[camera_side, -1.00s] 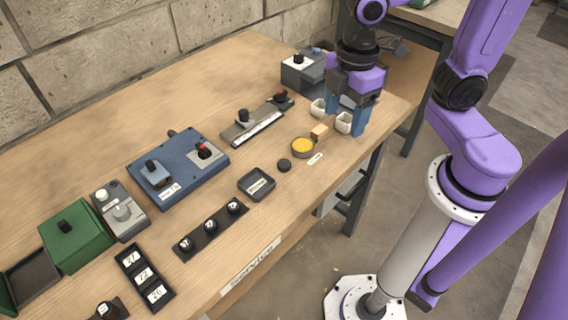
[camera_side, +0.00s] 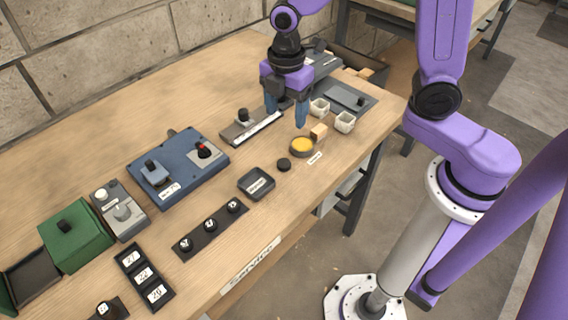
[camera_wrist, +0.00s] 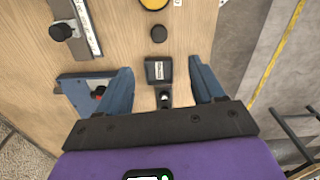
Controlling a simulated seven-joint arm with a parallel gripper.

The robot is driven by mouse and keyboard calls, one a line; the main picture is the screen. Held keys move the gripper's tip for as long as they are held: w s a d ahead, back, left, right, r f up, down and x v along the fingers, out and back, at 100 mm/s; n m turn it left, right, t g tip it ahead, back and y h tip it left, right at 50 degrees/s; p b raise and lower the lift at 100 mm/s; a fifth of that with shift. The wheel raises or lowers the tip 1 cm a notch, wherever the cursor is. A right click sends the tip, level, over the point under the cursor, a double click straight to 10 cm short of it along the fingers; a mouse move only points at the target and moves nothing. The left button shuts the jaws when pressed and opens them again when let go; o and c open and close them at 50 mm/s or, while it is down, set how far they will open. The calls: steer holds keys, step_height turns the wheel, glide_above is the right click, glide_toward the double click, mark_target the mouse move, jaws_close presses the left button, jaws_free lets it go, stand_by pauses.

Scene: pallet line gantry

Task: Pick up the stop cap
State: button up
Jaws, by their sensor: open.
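No readable label marks a stop cap. A small black round cap (camera_side: 284,165) lies flat on the bench between a square black tray (camera_side: 243,190) and a round dish with a yellow top (camera_side: 302,147); I cannot tell for certain that it is the stop cap. In the wrist view the black cap (camera_wrist: 159,34) lies beyond the fingertips, with the labelled tray (camera_wrist: 159,59) between the fingers in the picture. My gripper (camera_side: 286,119) is open and empty, pointing down above the bench, behind the yellow dish. It also shows in the wrist view (camera_wrist: 160,67).
A grey rail with a black knob (camera_side: 243,116) lies left of my gripper, its far end hidden. A blue box (camera_side: 178,172) carries a red button. A strip (camera_side: 210,228) holds black knobs.

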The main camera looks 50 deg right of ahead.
glide_above(284, 163)
steer(key=f, duration=1)
steer(key=shift+d, duration=0.3)
steer(key=shift+w+a+f, duration=0.1)
steer(key=shift+a+f, duration=0.1)
steer(key=shift+f, duration=1.1)
steer(key=shift+a+f, duration=0.15)
steer(key=shift+f, duration=1.1)
steer(key=c, duration=1.1)
